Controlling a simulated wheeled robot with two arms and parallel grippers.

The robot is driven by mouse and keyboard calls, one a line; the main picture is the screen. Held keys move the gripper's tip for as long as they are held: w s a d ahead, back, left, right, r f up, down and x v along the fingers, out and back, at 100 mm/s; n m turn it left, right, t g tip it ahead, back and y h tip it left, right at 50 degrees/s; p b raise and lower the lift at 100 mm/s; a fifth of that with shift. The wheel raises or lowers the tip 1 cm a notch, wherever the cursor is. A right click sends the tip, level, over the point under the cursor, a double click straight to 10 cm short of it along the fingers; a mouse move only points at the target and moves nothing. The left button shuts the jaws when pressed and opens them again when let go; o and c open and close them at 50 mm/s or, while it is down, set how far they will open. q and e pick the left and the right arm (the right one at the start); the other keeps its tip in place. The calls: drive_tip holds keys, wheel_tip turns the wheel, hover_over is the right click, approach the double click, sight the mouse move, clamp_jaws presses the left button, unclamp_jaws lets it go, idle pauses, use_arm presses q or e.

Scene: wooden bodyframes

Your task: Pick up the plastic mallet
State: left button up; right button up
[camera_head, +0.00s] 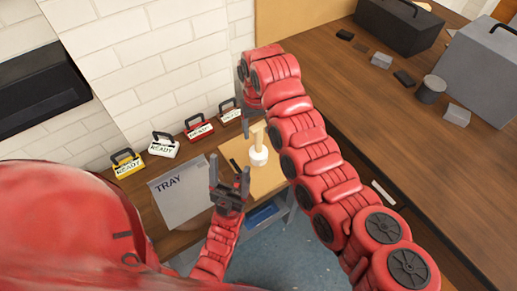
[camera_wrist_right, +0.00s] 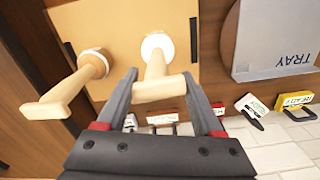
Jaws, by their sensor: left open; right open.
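Two mallets with pale handles stand on a tan board (camera_wrist_right: 110,18) in the right wrist view. One mallet (camera_wrist_right: 155,45) has a flat white head, and its handle end lies between the spread fingers of my right gripper (camera_wrist_right: 160,76). The other mallet (camera_wrist_right: 60,95), with a beige head and white ring, is to the left, outside the fingers. Which is plastic I cannot tell for sure. The head view shows one white-headed mallet (camera_head: 259,156); my right arm hides part of the board. My left gripper (camera_head: 229,172) is open and empty, left of that mallet.
A grey tray (camera_head: 182,197) is left of the board. Small labelled cases (camera_head: 163,145) line the wall. A black bar (camera_wrist_right: 194,40) lies on the board. Dark boxes (camera_head: 397,25) and small blocks stand on the right-hand bench (camera_head: 345,95).

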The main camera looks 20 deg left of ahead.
sight(259, 140)
drive_tip(key=f+p, duration=0.2)
drive_tip(key=f, duration=0.1)
drive_tip(key=f+p, duration=0.1)
drive_tip(key=f, duration=0.1)
drive_tip(key=shift+d+f, duration=0.1)
drive_tip(key=shift+d, duration=0.2)
drive_tip(key=shift+f, duration=0.3)
clamp_jaws()
